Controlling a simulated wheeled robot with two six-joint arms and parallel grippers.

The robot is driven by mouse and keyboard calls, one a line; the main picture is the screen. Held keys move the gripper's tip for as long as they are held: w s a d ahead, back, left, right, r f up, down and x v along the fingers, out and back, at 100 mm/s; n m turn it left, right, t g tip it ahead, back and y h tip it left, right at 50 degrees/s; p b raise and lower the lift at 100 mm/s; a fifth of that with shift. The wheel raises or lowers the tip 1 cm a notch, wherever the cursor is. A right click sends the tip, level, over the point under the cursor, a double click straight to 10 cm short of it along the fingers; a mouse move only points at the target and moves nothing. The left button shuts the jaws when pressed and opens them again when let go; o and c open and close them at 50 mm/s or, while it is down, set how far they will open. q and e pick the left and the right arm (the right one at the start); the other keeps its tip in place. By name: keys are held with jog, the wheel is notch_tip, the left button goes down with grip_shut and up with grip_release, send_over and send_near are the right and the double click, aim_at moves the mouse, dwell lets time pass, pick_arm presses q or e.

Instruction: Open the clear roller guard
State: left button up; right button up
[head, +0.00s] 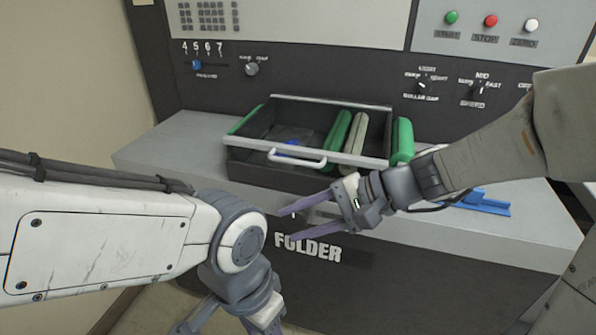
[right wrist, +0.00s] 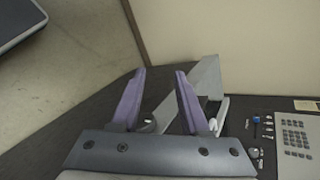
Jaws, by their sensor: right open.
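The clear roller guard (head: 310,153) is a see-through cover with a grey frame and a white bar handle (head: 297,158) at its front. It appears to lie down over the dark roller housing, with green and beige rollers (head: 355,133) visible through and beside it. My right gripper (head: 286,228) is in front of and below the handle, apart from it, its purple fingers spread and empty. The spread fingers also show in the right wrist view (right wrist: 160,72). My left arm reaches in from the left; its wrist end (head: 255,305) is low and cut off by the bottom edge.
A grey ledge (head: 185,150) carries the housing, above a front marked FOLDER. Blue parts (head: 485,203) lie on the ledge at right, by my right forearm. Knobs, a slider and coloured buttons (head: 490,20) are on the panel behind. Free floor and wall are at left.

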aim_at(303, 164)
jog(key=w+d+r+m+t+y+b, duration=0.1)
jog(key=w+d+r+m+t+b, duration=0.15)
jog(key=w+d+m+t, duration=0.65)
pick_arm(q)
notch_tip(303, 164, down, 3)
jog(key=shift+p, duration=0.4)
pick_arm(e)
jog(key=w+a+n, duration=0.1)
jog(key=w+a, duration=0.1)
jog(key=a, duration=0.1)
jog(key=w+a+f+n+g, duration=0.1)
jog(key=w+a, duration=0.2)
jog(key=w+a+f+n+g, duration=0.1)
jog(key=w+a, duration=0.1)
jog(key=a, duration=0.1)
jog(key=shift+w+a, duration=0.25)
jog(key=shift+w, duration=0.15)
grip_shut()
